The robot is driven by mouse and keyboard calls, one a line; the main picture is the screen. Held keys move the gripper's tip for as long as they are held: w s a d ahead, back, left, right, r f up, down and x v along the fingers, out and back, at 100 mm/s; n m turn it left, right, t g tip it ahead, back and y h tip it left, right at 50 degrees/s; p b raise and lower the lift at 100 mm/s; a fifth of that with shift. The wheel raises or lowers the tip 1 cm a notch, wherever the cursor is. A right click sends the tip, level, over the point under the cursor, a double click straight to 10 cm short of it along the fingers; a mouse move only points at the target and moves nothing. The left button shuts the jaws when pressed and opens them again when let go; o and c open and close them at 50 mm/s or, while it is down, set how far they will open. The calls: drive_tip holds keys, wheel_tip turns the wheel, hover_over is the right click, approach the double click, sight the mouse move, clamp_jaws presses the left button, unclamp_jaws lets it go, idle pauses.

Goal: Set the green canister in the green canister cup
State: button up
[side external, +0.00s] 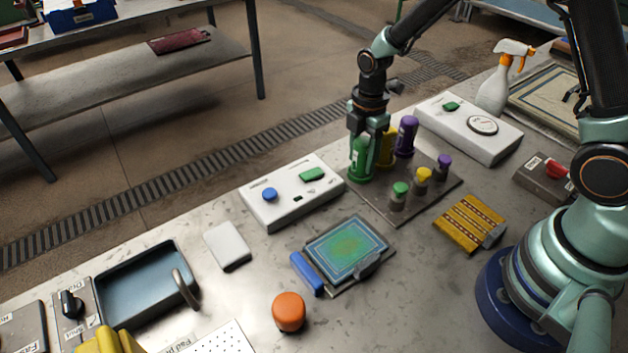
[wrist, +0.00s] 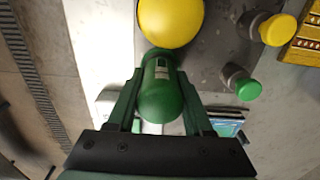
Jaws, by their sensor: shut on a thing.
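My gripper (side external: 363,128) is shut on the green canister (side external: 361,170), with its jaws either side of the body in the wrist view (wrist: 162,82). The green canister (wrist: 160,103) has a rounded top and a pale label. In the side view it is about upright at the far left corner of a dark plate (side external: 393,208). A yellow canister (side external: 388,148) is close beside it, partly hidden by my gripper, and a purple canister (side external: 406,136) stands beyond. I cannot make out the green canister cup, or whether the canister's base touches the plate or sits in a cup.
Short grey posts with green (side external: 400,188), yellow (side external: 424,174) and purple (side external: 445,161) tops stand on the plate's near side. A white box with buttons (side external: 293,192) is to the left. Another white box with a dial (side external: 468,128) is behind on the right.

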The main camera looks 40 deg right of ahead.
drive_tip(key=shift+f, duration=0.15)
drive_tip(key=o, duration=1.3)
drive_tip(key=shift+o, duration=0.2)
wheel_tip(320, 180, up, 12)
drive_tip(key=shift+r, duration=0.1)
